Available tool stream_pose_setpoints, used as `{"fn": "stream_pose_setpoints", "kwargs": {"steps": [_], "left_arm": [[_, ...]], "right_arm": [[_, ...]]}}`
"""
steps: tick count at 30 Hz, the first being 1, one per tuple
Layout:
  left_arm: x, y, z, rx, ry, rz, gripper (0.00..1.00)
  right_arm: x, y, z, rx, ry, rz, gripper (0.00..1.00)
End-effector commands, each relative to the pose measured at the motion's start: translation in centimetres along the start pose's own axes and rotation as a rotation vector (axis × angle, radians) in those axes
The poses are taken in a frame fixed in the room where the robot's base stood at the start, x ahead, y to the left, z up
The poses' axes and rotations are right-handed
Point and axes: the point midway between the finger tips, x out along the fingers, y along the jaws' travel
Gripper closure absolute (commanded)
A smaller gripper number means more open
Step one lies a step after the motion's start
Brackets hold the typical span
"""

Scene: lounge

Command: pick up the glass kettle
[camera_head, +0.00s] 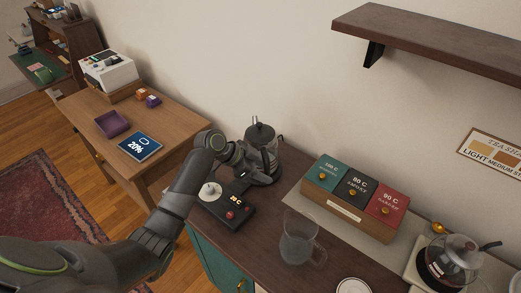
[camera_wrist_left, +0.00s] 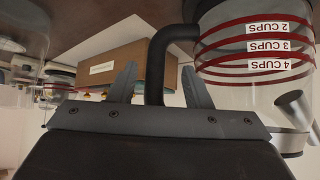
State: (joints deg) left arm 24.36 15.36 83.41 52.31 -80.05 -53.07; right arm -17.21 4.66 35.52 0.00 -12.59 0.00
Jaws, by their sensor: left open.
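The glass kettle (camera_head: 262,133), with a dark lid and cup markings, stands on the dark counter by the wall, partly hidden by my left arm in the head view. Its marked glass body (camera_wrist_left: 255,55) fills the upper right of the left wrist view, which is upside down. Its black handle (camera_wrist_left: 155,65) runs down between the two fingers of my left gripper (camera_wrist_left: 160,85). The fingers are open, with a gap either side of the handle. In the head view my left gripper (camera_head: 266,174) is beside the kettle's lower part, its fingertips hard to make out. My right gripper does not show.
A black base with a display (camera_head: 232,208) sits in front of the kettle. A clear glass jug (camera_head: 299,240), a tea box rack (camera_head: 345,211) and a glass teapot (camera_head: 449,263) stand to the right. A wall shelf (camera_head: 430,40) hangs above; a wooden desk (camera_head: 175,122) is left.

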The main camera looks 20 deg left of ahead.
Motion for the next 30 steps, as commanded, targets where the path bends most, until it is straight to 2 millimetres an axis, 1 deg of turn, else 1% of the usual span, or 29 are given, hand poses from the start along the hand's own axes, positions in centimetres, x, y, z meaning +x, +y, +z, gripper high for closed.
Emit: {"fn": "stream_pose_setpoints", "kwargs": {"steps": [3,8,11,18,19,30], "left_arm": [[0.41,0.01,0.00,0.000,-0.001,0.000,0.56],[0.42,-0.01,0.03,0.001,0.000,0.000,0.56],[0.41,-0.01,0.03,0.001,0.000,0.000,0.66],[0.39,-0.01,0.01,0.001,0.000,0.000,0.98],[0.39,-0.01,0.01,0.001,0.000,0.000,1.00],[0.27,-0.10,-0.26,0.006,0.004,-0.004,1.00]], "right_arm": [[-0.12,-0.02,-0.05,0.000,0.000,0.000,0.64],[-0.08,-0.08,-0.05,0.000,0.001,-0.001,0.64],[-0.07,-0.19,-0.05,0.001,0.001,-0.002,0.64],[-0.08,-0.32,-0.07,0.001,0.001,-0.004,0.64],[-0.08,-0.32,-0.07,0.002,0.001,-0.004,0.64],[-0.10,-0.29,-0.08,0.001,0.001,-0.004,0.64]]}}
